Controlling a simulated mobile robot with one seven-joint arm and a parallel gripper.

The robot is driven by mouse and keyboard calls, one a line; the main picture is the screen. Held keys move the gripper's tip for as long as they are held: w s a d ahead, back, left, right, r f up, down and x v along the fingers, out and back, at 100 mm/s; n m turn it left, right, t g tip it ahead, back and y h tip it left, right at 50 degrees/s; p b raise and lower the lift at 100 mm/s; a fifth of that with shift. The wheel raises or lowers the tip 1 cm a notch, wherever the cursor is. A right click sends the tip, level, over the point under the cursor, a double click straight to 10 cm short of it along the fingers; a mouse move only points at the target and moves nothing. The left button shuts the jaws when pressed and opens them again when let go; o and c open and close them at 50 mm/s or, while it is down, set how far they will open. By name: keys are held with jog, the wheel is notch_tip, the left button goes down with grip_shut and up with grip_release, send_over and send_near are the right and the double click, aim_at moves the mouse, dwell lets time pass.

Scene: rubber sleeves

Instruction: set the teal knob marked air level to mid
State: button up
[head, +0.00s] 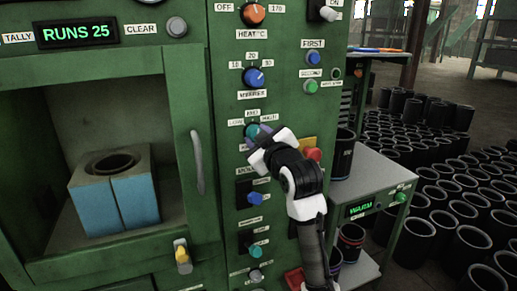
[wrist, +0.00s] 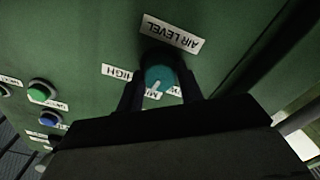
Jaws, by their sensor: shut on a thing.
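The teal knob (head: 252,130) is on the green panel, partly hidden behind my gripper (head: 260,138) in the head view. In the wrist view the teal knob (wrist: 160,78) sits between the two dark fingers of my gripper (wrist: 160,88), which is shut on it. The AIR LEVEL label (wrist: 173,33) appears upside down above it there. The knob's white pointer mark points down and slightly left, towards the partly covered label starting MI (wrist: 151,96). The HIGH label (wrist: 117,72) is at the left, and another label is mostly hidden by the right finger.
A blue knob (head: 254,77) is above on the panel, with another blue knob (head: 255,198) below. A red button (head: 313,154) is close to the right of my wrist. A door handle (head: 197,162) stands out at the left. Black sleeves (head: 432,195) fill the floor at the right.

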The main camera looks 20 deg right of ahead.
jog(key=shift+f+n+b, duration=0.1)
jog(key=shift+n+b, duration=0.65)
jog(key=shift+n, duration=0.25)
jog(key=o, duration=1)
jog(key=s+b, duration=0.1)
jog(key=s, duration=0.3)
jog(key=s+b, duration=0.1)
jog(key=s, duration=0.4)
jog(key=s+b, duration=0.1)
jog(key=s, duration=0.3)
jog(key=shift+s+d, duration=0.25)
jog(key=shift+s, duration=0.15)
